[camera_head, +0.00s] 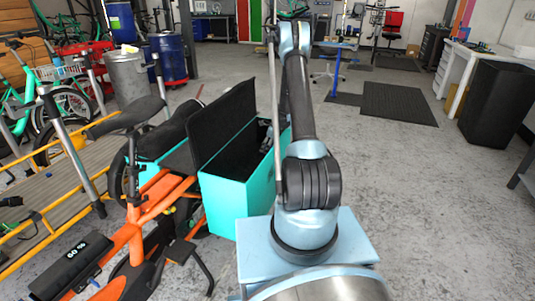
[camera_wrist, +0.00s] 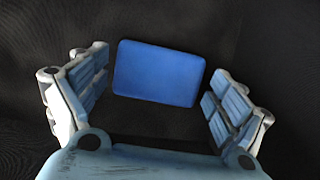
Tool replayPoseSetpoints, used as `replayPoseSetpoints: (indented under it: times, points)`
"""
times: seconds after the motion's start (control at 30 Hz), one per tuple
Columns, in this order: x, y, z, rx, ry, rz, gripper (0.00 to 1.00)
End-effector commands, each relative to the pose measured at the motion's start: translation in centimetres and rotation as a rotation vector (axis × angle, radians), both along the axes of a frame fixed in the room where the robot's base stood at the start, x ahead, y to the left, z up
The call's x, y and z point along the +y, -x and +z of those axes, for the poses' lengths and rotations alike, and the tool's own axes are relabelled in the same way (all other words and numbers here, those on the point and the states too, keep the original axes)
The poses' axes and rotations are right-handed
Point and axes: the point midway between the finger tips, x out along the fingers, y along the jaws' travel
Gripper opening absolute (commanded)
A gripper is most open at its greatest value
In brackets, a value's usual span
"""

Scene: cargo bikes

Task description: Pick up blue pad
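The blue pad (camera_wrist: 158,73) is a flat, rounded rectangle, slightly tilted in the wrist view. My gripper (camera_wrist: 157,95) is open, with one finger on each side of the pad in the picture and visible gaps to both. I cannot tell how far the pad lies beyond the fingertips. The dark surface behind it looks like the inside of a box. In the head view my arm reaches down at the turquoise cargo box (camera_head: 225,205), and a small part of my gripper shows inside it. The pad is hidden in that view.
The box sits on an orange cargo bike (camera_head: 135,235), with its black lid (camera_head: 222,118) raised on the left. A yellow-railed wooden platform (camera_head: 45,185) lies further left.

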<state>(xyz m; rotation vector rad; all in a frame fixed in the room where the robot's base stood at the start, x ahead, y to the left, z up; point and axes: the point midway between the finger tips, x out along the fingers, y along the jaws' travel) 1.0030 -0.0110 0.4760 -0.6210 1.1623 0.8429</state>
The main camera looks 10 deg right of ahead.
Motion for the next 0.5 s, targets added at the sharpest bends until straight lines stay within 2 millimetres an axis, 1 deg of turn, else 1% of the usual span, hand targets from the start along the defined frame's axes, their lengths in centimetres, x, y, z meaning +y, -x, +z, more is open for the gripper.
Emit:
replayPoseSetpoints:
  times: [0.03, 0.07, 0.1, 0.4, 0.5]
  points:
    - [0.01, -0.01, 0.00, 0.000, 0.000, 0.000, 0.66]
    - [0.01, 0.00, 0.01, 0.000, 0.000, 0.000, 0.60]
    - [0.01, 0.00, 0.01, 0.000, 0.000, 0.000, 0.59]
    - [0.01, -0.02, 0.04, 0.000, 0.000, 0.000, 0.59]
    - [0.02, -0.02, 0.42, 0.000, 0.000, 0.000, 0.59]
